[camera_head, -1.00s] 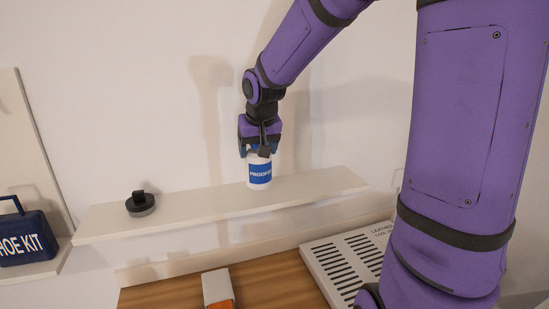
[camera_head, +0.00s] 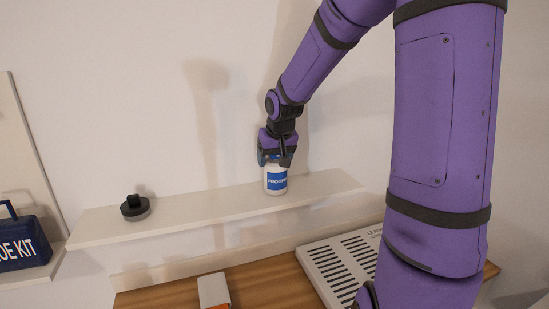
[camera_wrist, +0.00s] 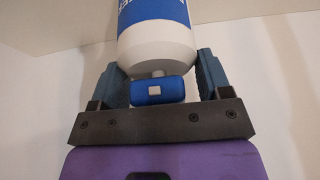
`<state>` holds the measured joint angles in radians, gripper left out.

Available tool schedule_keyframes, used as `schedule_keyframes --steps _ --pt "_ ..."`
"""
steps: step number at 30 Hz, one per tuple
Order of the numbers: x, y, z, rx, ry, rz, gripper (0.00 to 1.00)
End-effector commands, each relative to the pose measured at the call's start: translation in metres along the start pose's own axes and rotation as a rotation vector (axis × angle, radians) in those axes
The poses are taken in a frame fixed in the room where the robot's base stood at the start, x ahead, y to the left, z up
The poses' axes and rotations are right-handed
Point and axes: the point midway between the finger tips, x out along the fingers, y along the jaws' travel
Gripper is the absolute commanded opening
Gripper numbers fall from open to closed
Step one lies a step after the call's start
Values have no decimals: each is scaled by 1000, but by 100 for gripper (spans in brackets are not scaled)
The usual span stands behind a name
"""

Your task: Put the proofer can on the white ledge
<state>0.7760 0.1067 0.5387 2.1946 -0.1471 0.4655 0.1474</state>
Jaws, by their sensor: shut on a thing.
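The proofer can (camera_head: 276,180), white with a blue label, is upright over the right half of the white ledge (camera_head: 180,217). Its bottom overlaps the ledge's top in the head view; whether it touches or hangs just above, I cannot tell. My gripper (camera_head: 276,160) comes from above and is shut on the can's upper end. In the wrist view the can (camera_wrist: 156,45) extends away between my gripper's fingers (camera_wrist: 157,78), its narrow end and a blue block facing the camera. The ledge does not show clearly there.
A round black object with a knob (camera_head: 135,207) sits on the ledge's left part. Below are a wooden surface (camera_head: 262,284), a white slotted panel (camera_head: 340,262) and a white-and-orange box (camera_head: 213,290). A dark blue shoe kit (camera_head: 22,240) stands far left. The ledge between is bare.

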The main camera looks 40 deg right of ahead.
Motion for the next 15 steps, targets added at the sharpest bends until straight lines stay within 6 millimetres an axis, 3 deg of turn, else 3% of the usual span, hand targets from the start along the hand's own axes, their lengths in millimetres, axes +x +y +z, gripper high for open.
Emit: schedule_keyframes --steps 7,8,10,15 --pt "2 0 1 -1 0 0 20" --pt "2 0 1 0 0 0 78" --pt "2 0 1 0 0 0 94" --pt "2 0 1 0 0 0 97"
